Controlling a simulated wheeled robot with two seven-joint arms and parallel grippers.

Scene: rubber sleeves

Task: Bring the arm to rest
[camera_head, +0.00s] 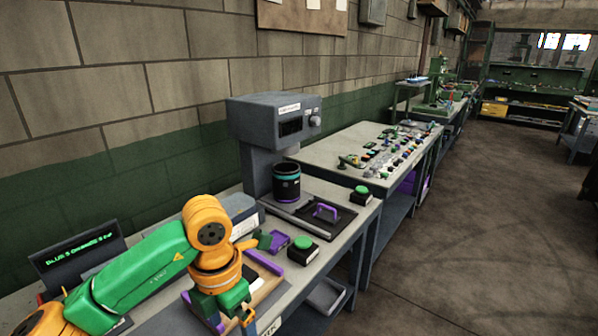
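My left arm, orange and green, comes in from the left across the near workbench (345,271). It bends down at an orange wrist joint, and the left gripper (222,312) hangs over the bench's front part at the bottom of the picture. Its fingers are small and partly cut off or hidden, so I cannot tell whether they are open or hold anything. A purple-edged tray (268,266) lies just beside and behind the wrist. My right gripper is not in view.
A grey machine (262,120) holds a black cylinder (286,182) with teal and purple bands. In front lies a black plate with a purple handle (326,211). Green push buttons (303,243) (361,192) stand nearby. A dark display (78,258) stands left. Open floor lies right.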

